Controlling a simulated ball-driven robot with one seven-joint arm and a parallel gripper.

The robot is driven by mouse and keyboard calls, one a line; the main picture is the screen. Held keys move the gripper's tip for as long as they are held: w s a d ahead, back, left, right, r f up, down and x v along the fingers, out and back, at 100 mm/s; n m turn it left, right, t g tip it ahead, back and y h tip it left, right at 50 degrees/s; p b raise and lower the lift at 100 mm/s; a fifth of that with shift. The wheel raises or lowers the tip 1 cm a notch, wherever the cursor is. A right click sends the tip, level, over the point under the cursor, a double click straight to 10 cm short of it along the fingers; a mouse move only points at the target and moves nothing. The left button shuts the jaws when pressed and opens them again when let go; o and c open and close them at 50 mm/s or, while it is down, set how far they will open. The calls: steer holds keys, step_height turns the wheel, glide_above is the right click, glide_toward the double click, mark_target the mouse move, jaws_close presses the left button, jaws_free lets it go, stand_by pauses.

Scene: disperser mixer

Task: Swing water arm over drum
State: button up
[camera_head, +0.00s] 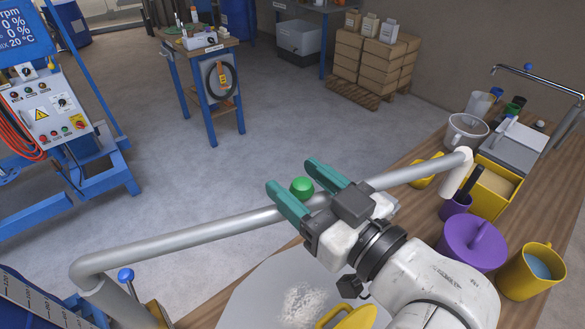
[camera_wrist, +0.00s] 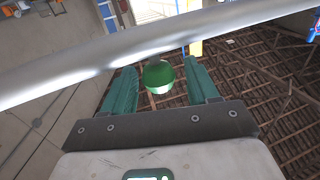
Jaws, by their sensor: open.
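The water arm (camera_head: 210,232) is a long grey pipe running from a bent post at the lower left to a white downturned spout (camera_head: 457,172) above the bench at the right. A green ball knob (camera_head: 302,187) sits on the pipe near its middle. My gripper (camera_head: 292,177) is open, with its green fingers on either side of the knob. The wrist view shows the knob (camera_wrist: 158,77) between the two fingers, with the pipe (camera_wrist: 90,68) crossing behind; contact cannot be told. A dark blue vessel with scale marks, probably the drum (camera_head: 30,300), is cut off at the lower left.
A blue-knobbed lever (camera_head: 126,275) stands near the post. A blue control stand (camera_head: 45,115) is at left. The middle floor is clear.

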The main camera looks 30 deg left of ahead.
steer(key=shift+x, duration=1)
jaws_close()
